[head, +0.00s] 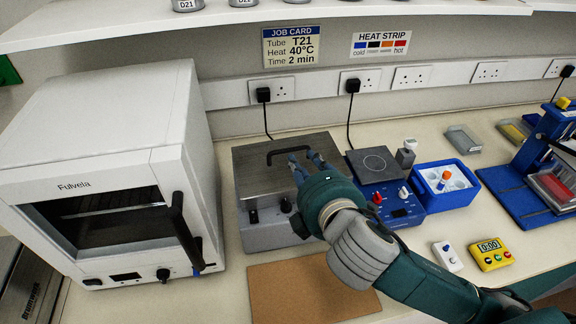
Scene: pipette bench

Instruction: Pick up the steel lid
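The steel lid (256,178) is a flat grey metal plate with a dark bar handle (288,150). It lies on top of a metal bath unit (268,232) with dark knobs on its front. My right gripper (303,158) is over the right part of the lid, its fingers near the right end of the handle. The fingers look apart, with nothing seen between them. I cannot tell whether they touch the lid or handle. The gripper body hides the lid's front right corner. My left gripper is not in view.
A white oven (105,165) stands close on the left. A blue stirrer hotplate (385,190) and a blue ice box (447,195) are on the right. A brown mat (310,290) lies in front, with a yellow timer (490,254) farther right. A shelf overhangs the back.

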